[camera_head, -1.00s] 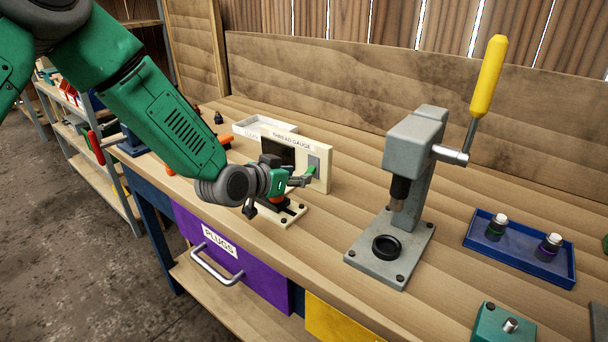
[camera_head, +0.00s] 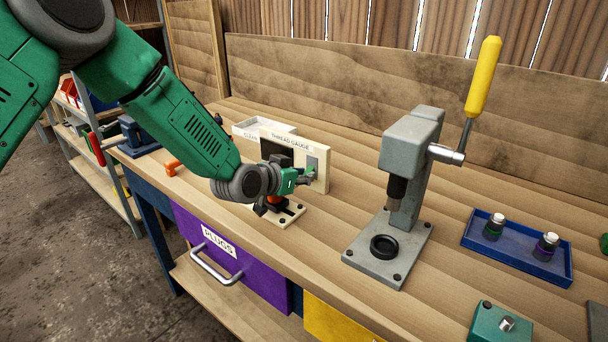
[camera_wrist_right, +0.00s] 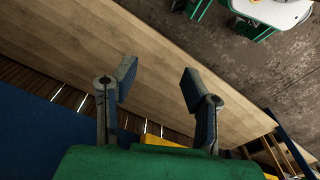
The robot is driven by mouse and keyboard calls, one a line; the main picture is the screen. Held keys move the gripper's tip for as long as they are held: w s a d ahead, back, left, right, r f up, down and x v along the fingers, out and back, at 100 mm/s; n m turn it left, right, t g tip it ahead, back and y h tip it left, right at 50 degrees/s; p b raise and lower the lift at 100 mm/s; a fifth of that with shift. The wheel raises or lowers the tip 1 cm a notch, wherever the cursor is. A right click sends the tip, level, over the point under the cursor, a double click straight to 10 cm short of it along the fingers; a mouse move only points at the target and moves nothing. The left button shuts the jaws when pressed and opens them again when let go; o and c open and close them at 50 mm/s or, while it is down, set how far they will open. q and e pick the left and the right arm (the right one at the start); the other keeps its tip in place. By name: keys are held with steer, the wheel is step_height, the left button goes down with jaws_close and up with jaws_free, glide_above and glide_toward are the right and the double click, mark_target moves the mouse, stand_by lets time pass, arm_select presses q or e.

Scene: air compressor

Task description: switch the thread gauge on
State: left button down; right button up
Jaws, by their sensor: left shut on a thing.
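The thread gauge (camera_head: 321,168) is a cream panel with a dark screen, standing on the bench left of the press. A grey plate with a small green switch sits at its right end. My left gripper (camera_head: 308,177) is at this plate, its fingers shut on the green switch (camera_head: 311,170). The fingers cover part of the switch, and its exact position is hard to make out. The gauge's base (camera_head: 290,213) with a dark slot and an orange part lies below the gripper. My right gripper (camera_wrist_right: 158,90) is open and empty in the right wrist view.
A grey press (camera_head: 408,190) with a yellow lever stands right of the gauge. A blue tray (camera_head: 520,262) with two plugs lies further right. A white tray (camera_head: 246,131) is behind the gauge. The purple drawer (camera_head: 225,255) is below the bench's front edge.

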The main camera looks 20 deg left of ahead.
mark_target(310, 168)
arm_select(q)
steer(key=shift+r+p, duration=0.35)
steer(key=shift+p, duration=0.2)
steer(key=g+p, duration=0.1)
steer(key=p, duration=0.1)
steer(key=r+g+y+p, duration=0.1)
steer(key=g+p, duration=0.1)
steer(key=p, duration=0.1)
steer(key=r+g+y+p, duration=0.1)
steer(key=g+p, duration=0.1)
steer(key=p, duration=0.1)
steer(key=shift+w+d+r, duration=0.1)
steer(key=shift+w, duration=0.3)
steer(key=g+p, duration=0.2)
steer(key=shift+w+r+g+y, duration=0.15)
steer(key=shift+g+y, duration=0.15)
steer(key=shift+y, duration=0.1)
steer(key=shift+w+d+r+g+y+p, duration=0.15)
steer(key=shift+g+p, duration=0.1)
steer(key=shift+g, duration=0.2)
steer(key=shift+w+a+g+y+p, duration=0.1)
steer(key=shift+g+y+p, duration=0.1)
steer(key=shift+g, duration=0.25)
steer(key=c, duration=1.7)
jaws_free()
steer(key=shift+o, duration=1.1)
steer(key=shift+w+d, duration=0.1)
